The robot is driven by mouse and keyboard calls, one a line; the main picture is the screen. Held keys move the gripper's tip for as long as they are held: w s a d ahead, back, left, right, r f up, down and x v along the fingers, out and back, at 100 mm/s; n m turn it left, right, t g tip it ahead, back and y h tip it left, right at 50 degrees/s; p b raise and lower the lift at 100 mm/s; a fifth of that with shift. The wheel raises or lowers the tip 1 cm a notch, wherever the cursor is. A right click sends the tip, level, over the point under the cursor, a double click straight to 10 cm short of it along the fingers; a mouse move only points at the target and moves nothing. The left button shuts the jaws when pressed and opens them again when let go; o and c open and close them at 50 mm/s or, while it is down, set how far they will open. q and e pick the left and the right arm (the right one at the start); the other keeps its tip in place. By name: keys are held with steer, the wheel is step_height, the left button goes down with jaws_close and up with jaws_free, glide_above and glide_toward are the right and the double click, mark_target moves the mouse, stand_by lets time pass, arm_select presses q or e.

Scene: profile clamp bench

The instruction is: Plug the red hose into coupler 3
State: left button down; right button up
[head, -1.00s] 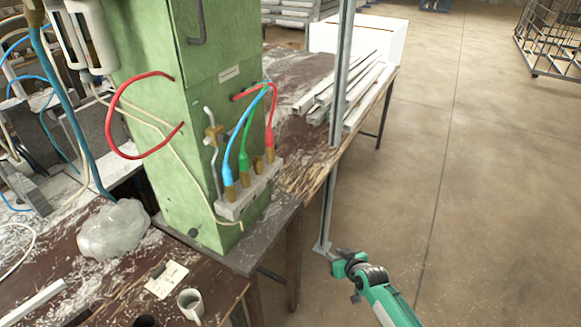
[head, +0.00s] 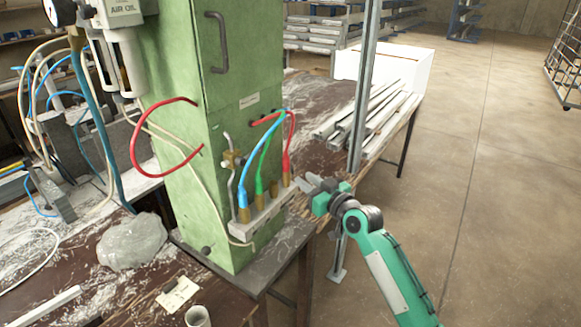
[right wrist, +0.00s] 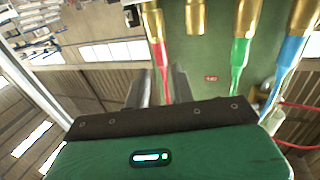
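A grey manifold block (head: 264,217) on the front of the green cabinet carries a row of brass couplers. The blue hose (head: 247,165) stands in the left one and the green hose (head: 261,168) beside it. A brass coupler with no hose (head: 273,187) follows. The red hose (head: 287,155) ends at the rightmost coupler. The same row shows in the right wrist view, with the red hose (right wrist: 159,50) left of the empty coupler (right wrist: 195,17). My right gripper (head: 302,184) is open and empty just right of the row. Coupler numbers are not readable. My left gripper is out of view.
The green cabinet (head: 185,65) stands behind the hoses, with a red hose loop (head: 134,150) on its left side. Open floor is at the right.

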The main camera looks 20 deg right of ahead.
mark_target(287, 156)
steer(key=p+x, duration=0.2)
steer(key=x, duration=0.8)
steer(key=shift+f+p, duration=0.1)
steer(key=shift+p, duration=0.2)
steer(key=shift+s, duration=0.1)
jaws_close()
steer(key=shift+r+p, duration=0.3)
steer(key=shift+r, duration=0.25)
steer(key=shift+r, duration=0.1)
steer(key=shift+r+p, duration=0.4)
steer(key=shift+r+p, duration=0.4)
steer(key=shift+r, duration=0.1)
steer(key=shift+r, duration=0.2)
